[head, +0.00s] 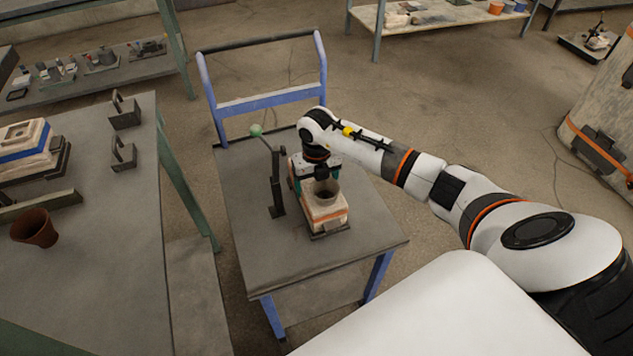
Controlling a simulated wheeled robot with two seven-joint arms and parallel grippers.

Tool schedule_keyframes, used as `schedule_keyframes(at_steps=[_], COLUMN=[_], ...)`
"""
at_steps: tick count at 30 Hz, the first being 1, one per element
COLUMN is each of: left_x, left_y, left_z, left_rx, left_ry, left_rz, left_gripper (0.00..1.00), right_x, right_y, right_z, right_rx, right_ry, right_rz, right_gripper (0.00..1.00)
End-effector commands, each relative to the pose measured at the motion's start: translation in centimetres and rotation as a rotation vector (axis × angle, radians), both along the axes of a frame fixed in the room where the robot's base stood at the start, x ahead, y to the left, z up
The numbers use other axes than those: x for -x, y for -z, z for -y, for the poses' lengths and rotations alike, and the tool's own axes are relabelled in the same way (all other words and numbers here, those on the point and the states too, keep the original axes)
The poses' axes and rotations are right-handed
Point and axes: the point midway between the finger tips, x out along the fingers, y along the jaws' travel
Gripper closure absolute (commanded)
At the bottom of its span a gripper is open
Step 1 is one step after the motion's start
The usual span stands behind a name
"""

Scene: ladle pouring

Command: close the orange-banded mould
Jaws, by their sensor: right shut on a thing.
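The orange-banded mould (328,219) is a pale block with an orange stripe, standing on a dark plate on the grey top of the blue cart. A round grey cup-like opening (326,193) shows at its top. My right gripper (317,183) points down over the mould, its fingers on either side of the upper part, and is shut on it. The arm and gripper hide the mould's far side. From here I cannot tell whether a gap remains between its upper and lower parts. My left gripper is not in view.
A lever with a green knob (256,130) stands on the cart (352,254), close left of the mould. The left bench (105,240) holds a blue-banded mould (30,153), a brown cup (34,229) and metal brackets (124,111). The cart's front is clear.

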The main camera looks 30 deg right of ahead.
Motion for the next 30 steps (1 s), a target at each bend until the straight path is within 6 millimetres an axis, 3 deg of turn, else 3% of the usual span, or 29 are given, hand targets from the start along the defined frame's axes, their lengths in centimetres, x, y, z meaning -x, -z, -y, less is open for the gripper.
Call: schedule_keyframes(at_steps=[1, 4, 14, 30], left_x=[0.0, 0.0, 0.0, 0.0], left_y=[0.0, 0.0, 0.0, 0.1], left_z=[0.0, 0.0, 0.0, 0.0], left_rx=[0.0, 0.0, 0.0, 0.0], left_ry=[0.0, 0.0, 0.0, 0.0], left_rz=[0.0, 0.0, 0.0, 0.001], left_gripper=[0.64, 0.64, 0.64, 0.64], right_x=[-0.1, -0.1, 0.0, -0.1], right_y=[-0.2, -0.2, -0.5, -10.6], right_z=[0.0, 0.0, 0.0, 0.0], right_rx=[-0.001, 0.0, 0.0, 0.0], right_ry=[0.0, 0.0, 0.0, -0.001], right_rz=[0.004, 0.004, 0.0, 0.005], right_gripper=[0.17, 0.0, 0.0, 0.0])
